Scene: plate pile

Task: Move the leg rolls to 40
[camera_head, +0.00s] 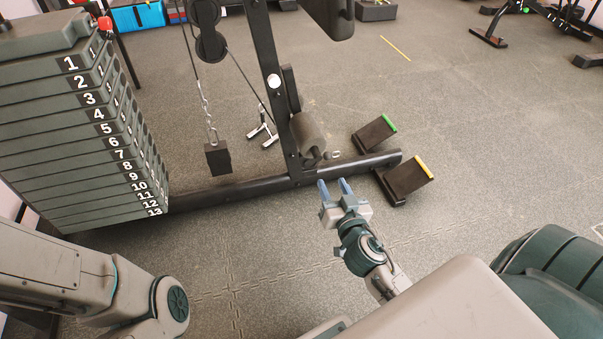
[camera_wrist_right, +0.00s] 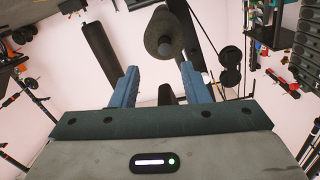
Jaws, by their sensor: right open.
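A dark grey padded roll (camera_head: 308,132), which looks like the leg rolls, sits low on the black upright of the machine (camera_head: 272,60). In the right wrist view a round roll end (camera_wrist_right: 164,32) shows just beyond the fingertips, beside a black post. My right gripper (camera_head: 333,186) is open and empty, just in front of the machine's base beam and below the roll in the picture. Its two blue fingers (camera_wrist_right: 158,72) stand apart in the right wrist view, with nothing between them. No 40 mark is readable. My left arm shows at the lower left, but its gripper is out of view.
A weight stack (camera_head: 100,120) with numbered plates stands at the left. The base beam (camera_head: 240,190) crosses the floor. Two footplates (camera_head: 374,133) (camera_head: 404,178) with green and yellow edges lie right of the roll.

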